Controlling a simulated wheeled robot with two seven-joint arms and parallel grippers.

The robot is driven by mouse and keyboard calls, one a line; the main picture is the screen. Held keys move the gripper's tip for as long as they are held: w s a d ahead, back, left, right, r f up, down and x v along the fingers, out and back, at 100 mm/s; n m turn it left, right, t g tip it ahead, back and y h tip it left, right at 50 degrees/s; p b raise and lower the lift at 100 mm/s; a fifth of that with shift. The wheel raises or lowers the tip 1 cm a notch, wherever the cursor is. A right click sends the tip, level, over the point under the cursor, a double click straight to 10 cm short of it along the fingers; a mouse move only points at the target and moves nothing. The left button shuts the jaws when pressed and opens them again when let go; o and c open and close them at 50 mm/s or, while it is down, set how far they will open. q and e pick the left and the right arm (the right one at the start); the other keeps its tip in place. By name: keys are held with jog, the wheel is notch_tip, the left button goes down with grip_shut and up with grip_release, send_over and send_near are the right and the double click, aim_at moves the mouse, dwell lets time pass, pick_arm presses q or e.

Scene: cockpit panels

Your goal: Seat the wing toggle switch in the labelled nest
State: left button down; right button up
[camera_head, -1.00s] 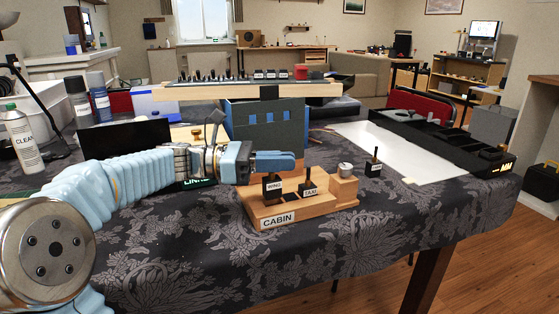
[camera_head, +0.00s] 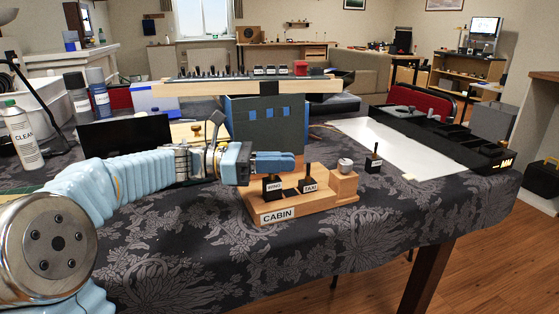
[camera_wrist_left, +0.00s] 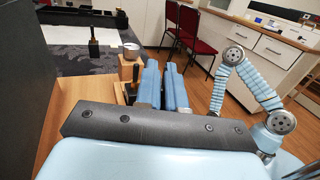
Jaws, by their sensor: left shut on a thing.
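The wing toggle switch (camera_head: 273,186) is dark with a white WING label. It stands upright at the left end of the wooden CABIN board (camera_head: 290,213). My left gripper (camera_head: 275,163) is above it, shut on its lever; the fingers (camera_wrist_left: 163,85) also show in the left wrist view. The nest under the switch is hidden by its body, and I cannot tell whether its base is fully down. The TAXI switch (camera_head: 308,183) stands upright on the board to its right, with a dark square opening between them. My right gripper is not in view.
A round silver knob (camera_head: 345,165) sits on a wooden block at the board's right end. A loose black switch (camera_head: 373,160) stands on the cloth to the right. A blue-grey box (camera_head: 268,125) stands behind the board. The cloth in front is clear.

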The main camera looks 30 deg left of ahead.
pick_arm(q)
jog(key=shift+f+b, duration=0.5)
jog(key=shift+f, duration=0.6)
jog(key=c, duration=1.2)
grip_release()
jog(key=shift+o, duration=0.2)
jog(key=v, duration=0.7)
jog(key=shift+s+a, duration=0.15)
jog(key=shift+a, duration=0.1)
